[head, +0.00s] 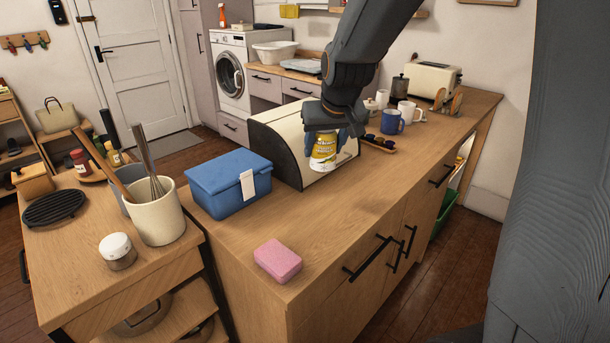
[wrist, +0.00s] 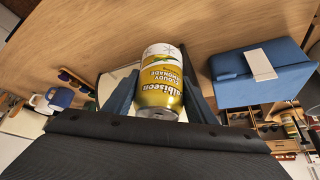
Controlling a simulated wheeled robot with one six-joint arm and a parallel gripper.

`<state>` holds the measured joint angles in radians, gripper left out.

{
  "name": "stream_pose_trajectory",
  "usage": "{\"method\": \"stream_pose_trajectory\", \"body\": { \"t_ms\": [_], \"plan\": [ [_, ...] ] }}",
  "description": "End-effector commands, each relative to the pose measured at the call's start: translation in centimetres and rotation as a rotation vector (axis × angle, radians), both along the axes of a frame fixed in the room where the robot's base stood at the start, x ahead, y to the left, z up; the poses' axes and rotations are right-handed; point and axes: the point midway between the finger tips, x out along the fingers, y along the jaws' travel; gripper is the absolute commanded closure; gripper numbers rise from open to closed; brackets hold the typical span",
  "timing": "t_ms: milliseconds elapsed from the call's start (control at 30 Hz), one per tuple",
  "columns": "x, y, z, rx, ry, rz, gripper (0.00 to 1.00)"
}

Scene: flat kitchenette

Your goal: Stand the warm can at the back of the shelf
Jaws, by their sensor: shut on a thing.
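A yellow and white lemonade can (head: 323,152) is held in my gripper (head: 328,140), above the wooden counter and in front of the bread bin. In the wrist view the can (wrist: 160,80) sits between the two blue-grey fingers of my gripper (wrist: 160,92), which are shut on it. The can's label is upside down in the wrist view, and its metal end faces the camera. In the head view, my gripper hides the upper part of the can. I cannot make out which place is the shelf.
A cream bread bin (head: 284,145) stands just behind the can. A blue box (head: 222,187) and a pink sponge (head: 277,260) are on the counter to the left and front. Mugs (head: 391,122) and a toaster (head: 432,79) stand farther back. The counter's front right is clear.

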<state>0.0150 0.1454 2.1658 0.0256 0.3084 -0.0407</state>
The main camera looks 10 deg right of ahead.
Motion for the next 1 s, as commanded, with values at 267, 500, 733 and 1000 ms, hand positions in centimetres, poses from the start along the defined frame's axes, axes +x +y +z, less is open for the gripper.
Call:
{"method": "stream_pose_trajectory", "body": {
  "t_ms": [267, 500, 733, 1000],
  "plan": [
    [-0.1, -0.7, -4.4, 0.000, 0.003, -0.013, 0.82],
    [-0.2, -0.6, -7.0, 0.000, 0.005, -0.010, 0.82],
    [0.0, -0.5, -9.1, 0.000, 0.001, -0.008, 0.82],
    [0.0, -0.4, -9.2, 0.000, 0.000, -0.007, 0.82]
  ]
}}
